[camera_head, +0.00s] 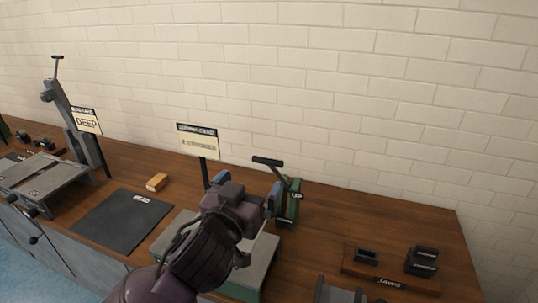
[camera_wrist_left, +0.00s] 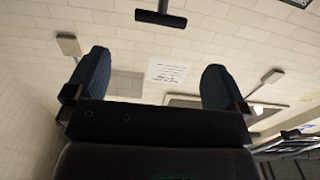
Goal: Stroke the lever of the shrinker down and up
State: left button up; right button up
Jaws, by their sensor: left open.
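The shrinker (camera_head: 290,208) is a green machine near the back of the wooden bench, partly hidden behind my left arm. Its lever (camera_head: 280,170) stands raised, with a dark crossbar handle (camera_head: 267,161) on top and a small "UP" tag beside it. My left gripper (camera_head: 250,188) is open and empty, just left of the shrinker and below the handle. In the left wrist view the two blue fingers of the gripper (camera_wrist_left: 156,85) are spread wide with nothing between them. A dark bar, seemingly the handle (camera_wrist_left: 161,18), shows beyond them at the top, apart from the fingers. My right gripper is not in view.
A sign (camera_head: 198,141) stands left of the shrinker. A black mat (camera_head: 122,222) and a small orange-brown block (camera_head: 156,182) lie further left. A taller lever machine (camera_head: 72,120) stands at far left. A jaws tray (camera_head: 390,282) sits at right. A brick wall (camera_head: 330,80) closes the back.

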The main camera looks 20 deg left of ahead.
aim_at(267, 160)
pick_arm(q)
jog(key=w+p, duration=0.1)
jog(key=w, duration=0.8)
jog(key=shift+d, duration=0.15)
jog(key=shift+w, duration=0.7)
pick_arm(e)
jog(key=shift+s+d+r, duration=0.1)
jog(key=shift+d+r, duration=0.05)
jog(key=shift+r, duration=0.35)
